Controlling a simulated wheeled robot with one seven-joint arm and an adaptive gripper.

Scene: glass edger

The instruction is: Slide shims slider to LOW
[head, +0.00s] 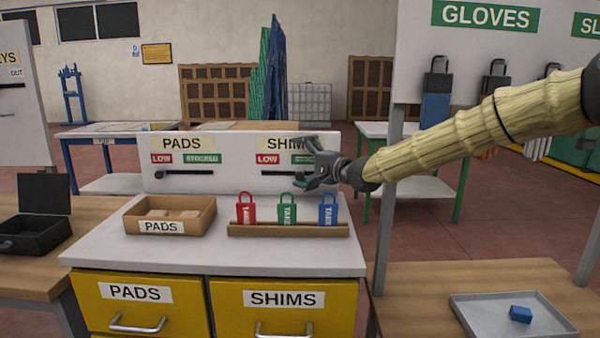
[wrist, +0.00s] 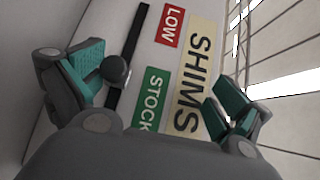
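The SHIMS slider is a dark round knob (wrist: 116,69) on a black track (wrist: 139,25) in the white upright board (head: 230,182). In the wrist view the knob is on the green STOCKED label's (wrist: 152,98) side of the track, with the red LOW label (wrist: 170,25) above. In the head view the track (head: 275,172) shows under LOW, but my gripper hides the knob. My gripper (head: 308,165) is open at the board's right end. In the wrist view its teal-padded fingers (wrist: 158,90) are spread, with the knob between them, close to the left finger. Contact cannot be told.
A PADS slider knob (head: 160,175) is at its LOW end. Below the board, a wooden rack (head: 290,231) holds red, green and blue lock tags beside a PADS tray (head: 170,203). A grey post (head: 385,210) stands right, under my arm.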

